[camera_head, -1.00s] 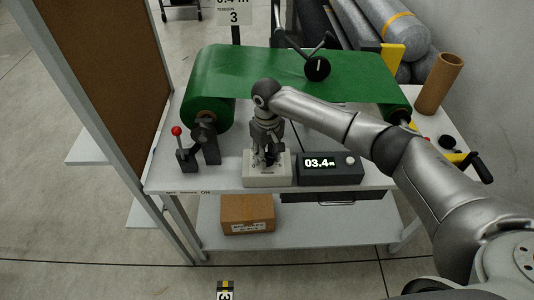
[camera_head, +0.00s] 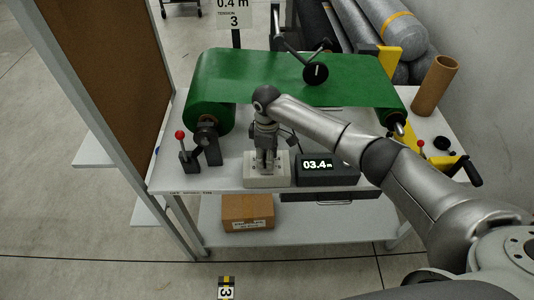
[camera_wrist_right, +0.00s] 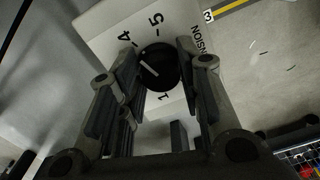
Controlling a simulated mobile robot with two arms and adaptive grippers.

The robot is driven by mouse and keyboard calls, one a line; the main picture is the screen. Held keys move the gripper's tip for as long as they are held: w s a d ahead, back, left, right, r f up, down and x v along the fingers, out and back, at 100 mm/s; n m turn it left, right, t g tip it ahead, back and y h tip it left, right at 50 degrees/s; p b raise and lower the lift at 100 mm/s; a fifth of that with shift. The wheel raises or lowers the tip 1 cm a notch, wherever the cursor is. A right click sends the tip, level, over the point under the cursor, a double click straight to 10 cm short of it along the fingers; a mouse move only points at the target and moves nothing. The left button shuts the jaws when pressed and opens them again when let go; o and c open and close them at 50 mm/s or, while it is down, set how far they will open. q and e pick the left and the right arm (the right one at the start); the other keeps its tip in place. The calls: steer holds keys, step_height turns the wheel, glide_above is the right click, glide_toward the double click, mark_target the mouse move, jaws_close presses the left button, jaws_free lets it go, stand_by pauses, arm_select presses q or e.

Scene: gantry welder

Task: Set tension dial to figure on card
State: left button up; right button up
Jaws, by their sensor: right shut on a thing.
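The tension dial is a black round knob (camera_wrist_right: 163,76) with a white pointer line, on a pale box (camera_head: 253,182) at the table's front edge. In the wrist view the figures 4, 5 and 1 show around it; other figures are hidden. The pointer lies on the knob's left part in that view; I cannot tell its exact setting. My right gripper (camera_head: 267,162) points down over the box and is shut on the knob, with a finger on each side in the wrist view (camera_wrist_right: 159,60). The card (camera_head: 234,14) reads "0.4 m" and "TENSION 3". My left gripper is out of view.
A dark counter (camera_head: 315,170) reading 03.4 m stands right of the box. A red-tipped lever (camera_head: 182,145) stands to the left. A green roll (camera_head: 300,72) spans the table behind. A cardboard tube (camera_head: 437,85) stands at the right. A carton (camera_head: 248,211) sits on the lower shelf.

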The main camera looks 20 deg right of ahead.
steer(key=n, duration=0.4)
steer(key=shift+w+r+n+p, duration=0.1)
steer(key=shift+n+p, duration=0.2)
steer(key=n, duration=0.4)
steer(key=shift+n, duration=0.4)
steer(key=o, duration=1)
steer(key=shift+o, duration=0.2)
step_height(320, 180, up, 12)
